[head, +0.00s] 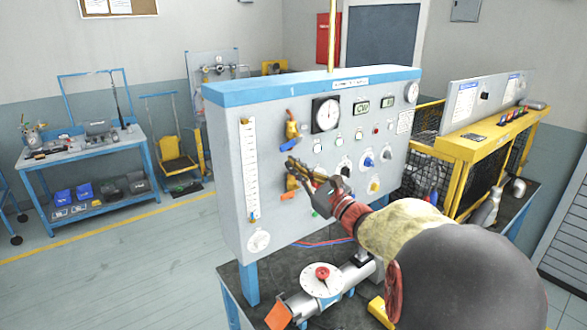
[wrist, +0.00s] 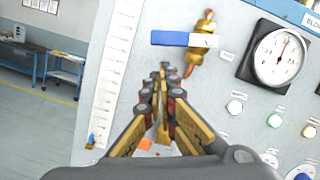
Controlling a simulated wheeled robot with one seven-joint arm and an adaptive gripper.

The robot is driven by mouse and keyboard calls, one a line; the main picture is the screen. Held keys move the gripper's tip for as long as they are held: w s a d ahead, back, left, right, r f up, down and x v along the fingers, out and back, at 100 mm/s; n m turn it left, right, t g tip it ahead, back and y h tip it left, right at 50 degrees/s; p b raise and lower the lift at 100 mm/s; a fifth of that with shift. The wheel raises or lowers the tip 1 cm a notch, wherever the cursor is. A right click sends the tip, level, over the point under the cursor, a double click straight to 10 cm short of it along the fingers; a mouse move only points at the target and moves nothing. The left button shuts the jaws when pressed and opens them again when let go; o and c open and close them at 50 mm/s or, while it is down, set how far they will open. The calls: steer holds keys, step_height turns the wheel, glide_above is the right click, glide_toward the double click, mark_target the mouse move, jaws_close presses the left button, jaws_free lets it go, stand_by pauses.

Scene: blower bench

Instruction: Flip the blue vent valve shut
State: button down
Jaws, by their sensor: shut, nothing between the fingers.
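The blue vent valve is a brass body (head: 291,127) with a flat blue lever (head: 288,145), on the left part of the grey panel. In the wrist view the blue lever (wrist: 176,38) lies level, crosswise to the brass body (wrist: 203,40), and sticks out to its left. My gripper (head: 291,163) is shut and empty in front of the panel, just below the lever. In the wrist view my fingertips (wrist: 163,70) appear a little under the lever. I cannot tell whether they touch it. My fingers partly hide a lower brass valve with an orange lever (head: 288,196).
A clear scale tube (head: 250,170) stands left of the valves. A round gauge (head: 326,114) and several knobs and lamps lie to the right. A flanged pipe with a red knob (head: 322,273) sits on the bench below. Open floor lies to the left.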

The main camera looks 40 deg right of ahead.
steer(key=f+b+v, duration=0.1)
steer(key=f+v, duration=0.1)
steer(key=v, duration=0.8)
steer(key=shift+d, duration=0.2)
steer(key=shift+f, duration=0.1)
